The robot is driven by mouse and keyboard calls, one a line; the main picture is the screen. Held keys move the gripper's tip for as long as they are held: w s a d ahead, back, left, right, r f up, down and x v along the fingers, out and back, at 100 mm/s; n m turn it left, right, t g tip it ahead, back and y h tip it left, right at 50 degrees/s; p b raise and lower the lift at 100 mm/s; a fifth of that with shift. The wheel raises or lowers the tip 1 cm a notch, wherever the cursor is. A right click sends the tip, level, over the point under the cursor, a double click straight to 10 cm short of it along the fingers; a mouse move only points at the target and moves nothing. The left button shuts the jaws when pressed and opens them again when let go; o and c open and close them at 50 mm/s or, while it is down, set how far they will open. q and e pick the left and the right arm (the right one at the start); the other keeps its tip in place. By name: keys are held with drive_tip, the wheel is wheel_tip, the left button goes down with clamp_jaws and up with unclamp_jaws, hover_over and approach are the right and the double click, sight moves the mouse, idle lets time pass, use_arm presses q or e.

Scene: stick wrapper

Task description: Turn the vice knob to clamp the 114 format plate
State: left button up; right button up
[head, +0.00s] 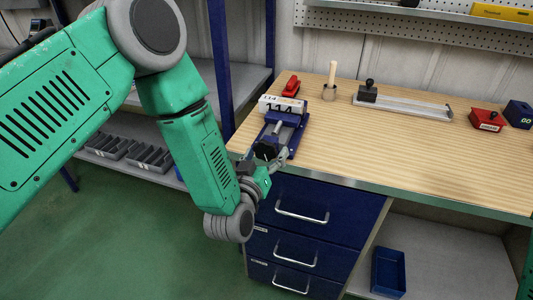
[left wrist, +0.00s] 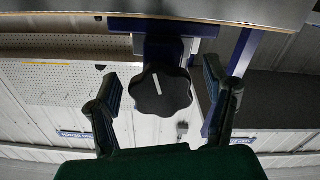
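The blue vice (head: 296,136) sits at the left end of the wooden workbench. The white plate marked 114 (head: 281,107) stands in the vice, its number facing me. The dark vice knob (head: 265,151) is at the near end, partly hidden by my left gripper (head: 272,163). In the left wrist view the black lobed knob (left wrist: 161,91) with a white line faces the camera. My left gripper (left wrist: 162,74) is open, with one finger on each side of the knob and visible gaps between. My right gripper is out of view.
On the bench are a red stapler-like object (head: 291,86), a wooden-handled tool in a holder (head: 330,82), a metal rail with a black knob (head: 402,102) and a red box (head: 486,120). Blue drawers (head: 315,211) with handles are below the vice.

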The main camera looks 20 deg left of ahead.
use_arm(q)
drive_tip(key=shift+r, duration=0.1)
drive_tip(key=shift+s, duration=0.25)
drive_tip(key=s, duration=1.1)
drive_tip(key=shift+s+a, duration=0.15)
drive_tip(key=shift+s, duration=0.05)
drive_tip(key=s+a+f+m+g+b, duration=0.1)
drive_tip(key=s+a+f+g, duration=0.3)
drive_tip(key=f, duration=0.5)
drive_tip(key=s+a+f+m+g+b, duration=0.1)
drive_tip(key=s+f+g, duration=0.4)
drive_tip(key=f, duration=0.4)
drive_tip(key=s+a+f+g, duration=0.2)
drive_tip(key=s+a+g, duration=0.1)
drive_tip(key=s, duration=0.5)
drive_tip(key=s+a+f+m+g, duration=0.1)
drive_tip(key=s+a+f+g, duration=0.2)
drive_tip(key=s+g, duration=0.2)
drive_tip(key=s, duration=0.2)
drive_tip(key=shift+s+a+f+y, duration=0.2)
drive_tip(key=shift+s+f+y, duration=0.1)
drive_tip(key=shift+s, duration=0.1)
